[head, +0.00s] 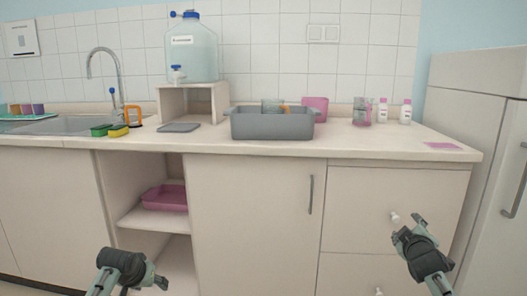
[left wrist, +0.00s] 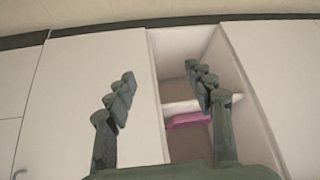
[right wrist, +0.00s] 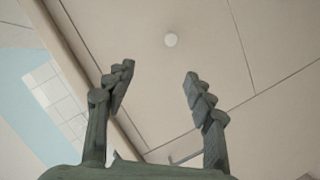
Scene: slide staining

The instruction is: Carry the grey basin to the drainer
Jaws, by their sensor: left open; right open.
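The grey basin (head: 272,126) stands on the counter right of the middle in the head view, with a clear glass vessel (head: 270,105) and something orange (head: 290,108) showing above its rim. A flat grey mat (head: 179,127) lies to its left; I cannot tell whether this is the drainer. A teal tray-like piece (head: 22,119) with several coloured cups lies at the far left by the sink. My left gripper (head: 158,280) is open and empty, low before the cabinet, well below the basin. My right gripper (head: 402,222) is open and empty before the right-hand drawers, below the counter.
A water tank (head: 193,50) stands on a wooden riser (head: 207,90) left of the basin. A pink container (head: 316,106), a glass (head: 362,113) and white bottles (head: 405,111) stand to the right. Sponges (head: 112,131) lie near the tap. A pink tray (head: 165,198) is on the open shelf.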

